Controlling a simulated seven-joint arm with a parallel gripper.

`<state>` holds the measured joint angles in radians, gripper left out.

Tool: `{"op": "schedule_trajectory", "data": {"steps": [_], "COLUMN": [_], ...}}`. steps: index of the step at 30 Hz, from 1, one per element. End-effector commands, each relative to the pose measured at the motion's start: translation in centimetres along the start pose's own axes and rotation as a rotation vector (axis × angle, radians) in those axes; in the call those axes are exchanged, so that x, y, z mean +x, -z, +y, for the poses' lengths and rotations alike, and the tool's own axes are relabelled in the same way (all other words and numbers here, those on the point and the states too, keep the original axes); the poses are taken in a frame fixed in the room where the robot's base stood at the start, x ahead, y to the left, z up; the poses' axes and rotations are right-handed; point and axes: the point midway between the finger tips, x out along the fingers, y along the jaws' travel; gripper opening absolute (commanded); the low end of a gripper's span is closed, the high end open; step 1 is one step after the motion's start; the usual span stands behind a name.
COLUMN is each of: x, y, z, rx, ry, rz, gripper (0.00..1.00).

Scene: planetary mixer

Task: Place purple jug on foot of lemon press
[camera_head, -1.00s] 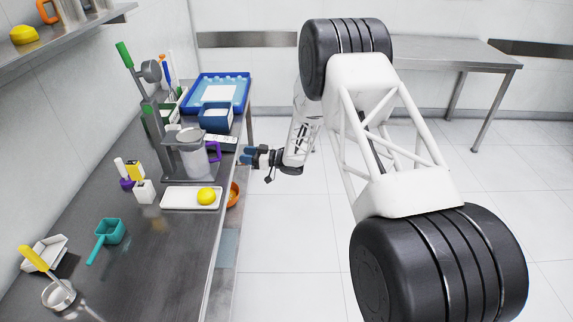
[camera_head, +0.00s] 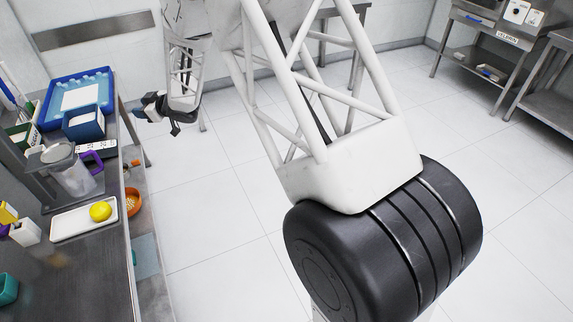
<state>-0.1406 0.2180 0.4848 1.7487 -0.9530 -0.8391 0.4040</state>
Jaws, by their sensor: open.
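The clear jug with a purple handle (camera_head: 73,174) stands upright at the lemon press (camera_head: 37,182). Its base appears to rest on the press's dark grey foot, though the contact is hard to make out. The purple handle points right, toward the counter edge. The top of the press is cut off in this view. My gripper (camera_head: 144,106) is open and empty, in the air beyond the counter's right edge. It is clear of the jug, up and to the right of it in the picture.
A white tray with a yellow lemon (camera_head: 101,211) lies in front of the press. An orange bowl (camera_head: 133,201) is beside the counter edge, lower down. A blue tray (camera_head: 62,101) and blue box (camera_head: 84,123) stand behind. Open floor (camera_head: 215,200) lies to the right.

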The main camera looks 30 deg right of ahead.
Motion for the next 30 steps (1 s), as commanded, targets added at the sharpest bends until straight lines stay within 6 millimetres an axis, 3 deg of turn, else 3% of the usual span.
{"op": "schedule_trajectory", "data": {"steps": [6, 15, 23, 30], "x": [-6.2, -15.8, -24.9, -33.2], "y": [3.7, 6.9, 8.6, 8.9], "z": [2.2, 3.1, 1.7, -1.4], "rx": [0.009, 0.066, 0.15, 0.254], "ry": [-0.176, -0.382, -0.521, -0.61], "rz": [-0.116, -0.29, -0.444, -0.592], "gripper": [0.44, 0.44, 0.44, 0.44]}}
